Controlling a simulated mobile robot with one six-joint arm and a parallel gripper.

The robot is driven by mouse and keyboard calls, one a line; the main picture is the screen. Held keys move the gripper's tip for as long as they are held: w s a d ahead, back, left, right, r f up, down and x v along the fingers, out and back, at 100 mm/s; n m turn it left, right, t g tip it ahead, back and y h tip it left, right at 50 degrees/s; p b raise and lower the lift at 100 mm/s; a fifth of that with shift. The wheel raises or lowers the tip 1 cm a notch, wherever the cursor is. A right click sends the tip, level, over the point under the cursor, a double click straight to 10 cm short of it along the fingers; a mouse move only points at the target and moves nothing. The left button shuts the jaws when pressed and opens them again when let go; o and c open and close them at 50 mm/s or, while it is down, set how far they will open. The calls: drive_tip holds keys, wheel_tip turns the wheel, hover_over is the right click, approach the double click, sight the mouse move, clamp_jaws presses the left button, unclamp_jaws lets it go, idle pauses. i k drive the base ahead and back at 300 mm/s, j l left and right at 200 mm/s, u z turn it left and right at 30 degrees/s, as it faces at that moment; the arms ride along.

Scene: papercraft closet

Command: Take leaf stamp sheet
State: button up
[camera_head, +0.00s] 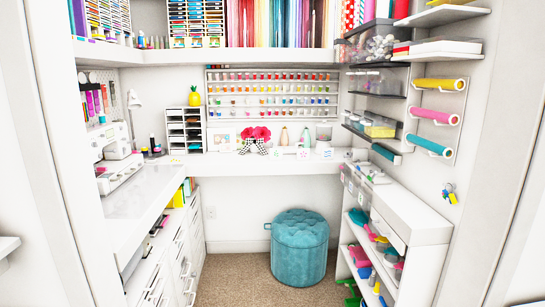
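I cannot make out a leaf stamp sheet for certain at this size. Small white cards or blocks (303,153) with coloured marks stand on the back desk (240,166), below the rack of small bottles (272,95). The marks are too small to read as leaves. My gripper is not in view.
A teal tufted stool (299,248) stands on the carpet (245,270) under the back desk. A white sewing machine (115,158) is on the left counter (135,200). White shelves (410,215) line the right. The carpet left of the stool is clear.

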sight(275, 154)
drive_tip(key=i+u, duration=0.3)
drive_tip(key=i, duration=1.25)
